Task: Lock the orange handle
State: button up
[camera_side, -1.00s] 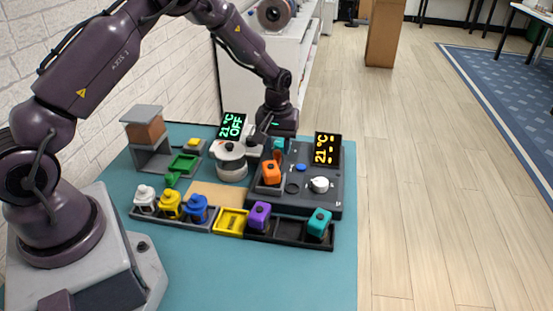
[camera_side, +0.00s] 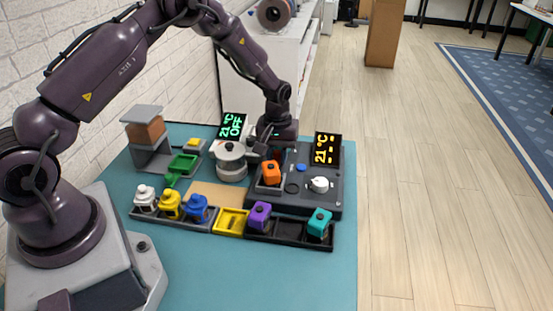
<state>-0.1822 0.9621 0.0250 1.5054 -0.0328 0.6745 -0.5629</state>
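The orange handle (camera_side: 271,173) is a small block with a dark spot on top. It stands at the left side of the dark grey machine (camera_side: 322,206). My gripper (camera_side: 263,150) is just behind and above the handle, low over the machine's back left part. Its fingers are small, dark and partly hidden, so I cannot tell whether they are open or whether they touch anything. Whether the handle is locked cannot be told from this view.
A white pot (camera_side: 230,163) stands close left of my gripper. On the machine are a white knob (camera_side: 319,185), a blue button (camera_side: 301,167) and a display (camera_side: 327,149). Purple (camera_side: 260,214) and teal (camera_side: 320,222) blocks sit in the front tray. The front mat (camera_side: 270,278) is clear.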

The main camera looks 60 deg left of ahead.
jog(key=shift+c, duration=1)
jog(key=shift+s+d, duration=0.85)
jog(key=shift+d, duration=0.05)
jog(key=shift+s+d, duration=0.1)
jog(key=o, duration=0.5)
jog(key=shift+o, duration=0.2)
